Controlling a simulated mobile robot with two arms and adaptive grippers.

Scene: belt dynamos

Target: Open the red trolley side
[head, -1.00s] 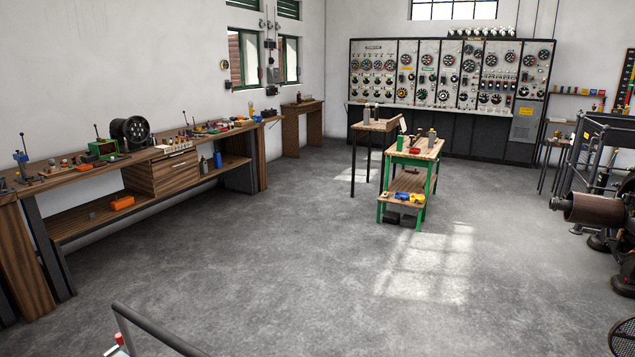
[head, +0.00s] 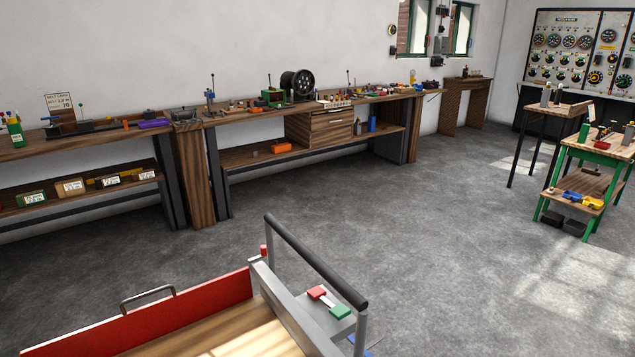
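A trolley with a wooden deck (head: 225,332) stands at the bottom left of the head view. Its red side (head: 150,318) stands upright along the far-left edge, with a grey handle (head: 148,294) on top. A grey end panel (head: 287,315) closes the right end, and a push bar (head: 314,260) rises there. The lower part of the trolley is cut off by the frame. Neither of my grippers is in view.
Long wooden workbenches (head: 230,160) with tools run along the left wall. A green-legged table (head: 590,150) stands at the right, beside a taller dark-legged table (head: 552,112). An instrument panel (head: 575,50) is at the back right. The grey floor (head: 440,240) between is clear.

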